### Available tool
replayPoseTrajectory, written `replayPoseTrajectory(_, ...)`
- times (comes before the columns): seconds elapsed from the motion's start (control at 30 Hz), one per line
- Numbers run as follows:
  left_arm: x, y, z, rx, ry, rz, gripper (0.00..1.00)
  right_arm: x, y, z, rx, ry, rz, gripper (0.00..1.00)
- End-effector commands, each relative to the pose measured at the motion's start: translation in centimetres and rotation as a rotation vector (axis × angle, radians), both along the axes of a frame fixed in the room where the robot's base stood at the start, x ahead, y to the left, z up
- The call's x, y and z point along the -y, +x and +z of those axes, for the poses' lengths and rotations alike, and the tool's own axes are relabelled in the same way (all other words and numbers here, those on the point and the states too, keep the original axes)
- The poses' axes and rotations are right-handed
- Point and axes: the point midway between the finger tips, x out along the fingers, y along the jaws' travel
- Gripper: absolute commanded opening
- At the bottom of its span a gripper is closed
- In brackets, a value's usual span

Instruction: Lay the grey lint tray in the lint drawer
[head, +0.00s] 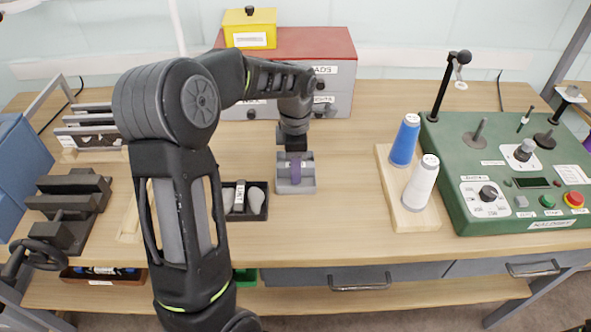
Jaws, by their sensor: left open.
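A small grey tray-like piece with a purple strip across its middle, which looks like the grey lint tray (308,182), sits on the table near the centre. My left gripper (295,153) points down right over it and is open; its fingertips are small and partly merge with the tray, so contact cannot be told. Two grey drawer fronts with dark handles are under the table's front edge, a middle one (300,277) and a right one (485,267). Both look shut, and no readable label shows which is the lint drawer. My right gripper is not in view.
A dark tray (264,213) with grey pieces stands just left of the grey tray. Blue (404,140) and white (421,180) thread cones stand on a wooden board at right, beside a green control panel (480,140). A red cabinet (300,42) stands behind. Table front centre is clear.

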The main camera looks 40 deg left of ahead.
Motion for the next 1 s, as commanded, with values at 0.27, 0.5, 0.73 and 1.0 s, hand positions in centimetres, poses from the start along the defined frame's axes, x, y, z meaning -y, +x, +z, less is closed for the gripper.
replayPoseTrajectory(0.27, 0.00, 0.02, -0.05, 0.001, 0.001, 0.000, 0.45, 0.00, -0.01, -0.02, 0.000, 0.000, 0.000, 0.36)
replayPoseTrajectory(0.5, -0.01, 0.02, -0.03, 0.001, 0.001, 0.000, 0.45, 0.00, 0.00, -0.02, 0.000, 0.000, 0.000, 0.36)
replayPoseTrajectory(0.73, -0.01, 0.02, -0.02, 0.001, 0.001, 0.000, 0.32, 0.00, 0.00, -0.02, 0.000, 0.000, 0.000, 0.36)
replayPoseTrajectory(1.0, -0.01, 0.02, -0.02, 0.001, 0.001, 0.000, 0.10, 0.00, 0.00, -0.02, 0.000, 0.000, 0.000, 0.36)
